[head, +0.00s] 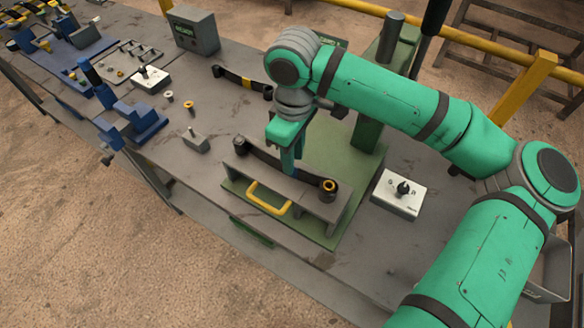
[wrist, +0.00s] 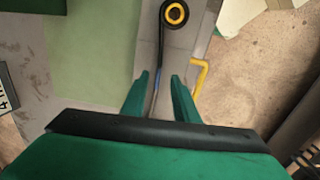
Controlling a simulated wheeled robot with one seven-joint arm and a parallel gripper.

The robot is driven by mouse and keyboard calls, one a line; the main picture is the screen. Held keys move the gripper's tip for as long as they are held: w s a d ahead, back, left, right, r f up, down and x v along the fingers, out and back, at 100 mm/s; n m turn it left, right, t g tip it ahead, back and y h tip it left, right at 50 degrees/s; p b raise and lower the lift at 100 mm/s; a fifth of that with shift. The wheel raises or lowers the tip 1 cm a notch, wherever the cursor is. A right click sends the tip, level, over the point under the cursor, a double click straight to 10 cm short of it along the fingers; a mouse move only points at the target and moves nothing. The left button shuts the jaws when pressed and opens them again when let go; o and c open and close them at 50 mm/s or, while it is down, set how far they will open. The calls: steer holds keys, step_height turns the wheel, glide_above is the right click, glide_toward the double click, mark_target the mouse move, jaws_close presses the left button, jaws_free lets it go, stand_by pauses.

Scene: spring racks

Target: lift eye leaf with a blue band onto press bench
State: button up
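A dark eye leaf (head: 308,178) lies along a grey fixture with a yellow handle, on the green plate of the press bench (head: 333,145). A rolled eye with a yellow bush shows at its right end. My gripper (head: 288,172) is down over the leaf's middle and hides most of the band in the head view. In the wrist view my gripper (wrist: 159,80) has its fingers apart, one on each side of the leaf, with gaps visible.
Another dark leaf with a yellow band (head: 246,83) lies behind on the bench. A white switch box (head: 398,193) stands right of the plate. A blue vise (head: 140,121), a small grey block (head: 195,141) and loose bushes are at left. A green press column (head: 370,130) rises behind.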

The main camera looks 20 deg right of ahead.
steer(key=f, duration=0.5)
steer(key=shift+w, duration=0.3)
jaws_close()
steer(key=shift+r, duration=0.1)
